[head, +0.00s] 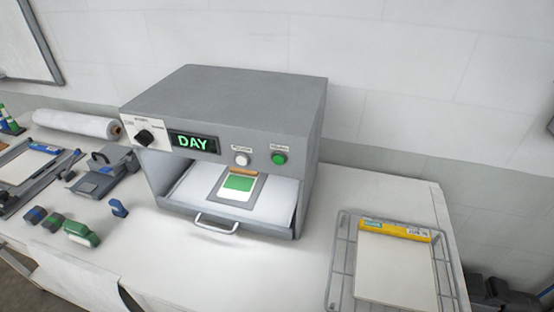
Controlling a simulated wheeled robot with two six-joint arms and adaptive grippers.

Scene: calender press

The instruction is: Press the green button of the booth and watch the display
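The grey booth (230,95) stands on the white table, open at the front. Its green button (279,158) is at the right of the front panel, with a white button (242,159) to its left. The display (194,142) reads "DAY" in green letters. A black knob (144,137) sits on a white plate at the panel's left. Inside the booth, a card with a green patch (239,184) lies on the light floor of a tray with a front handle (216,224). Neither of my grippers is in view.
A wire basket (341,262) at the right holds a pale board with a yellow packet (394,230). At the left are a white roll (77,124), a grey device (100,172) and several small blue and green items. The table in front of the booth is clear.

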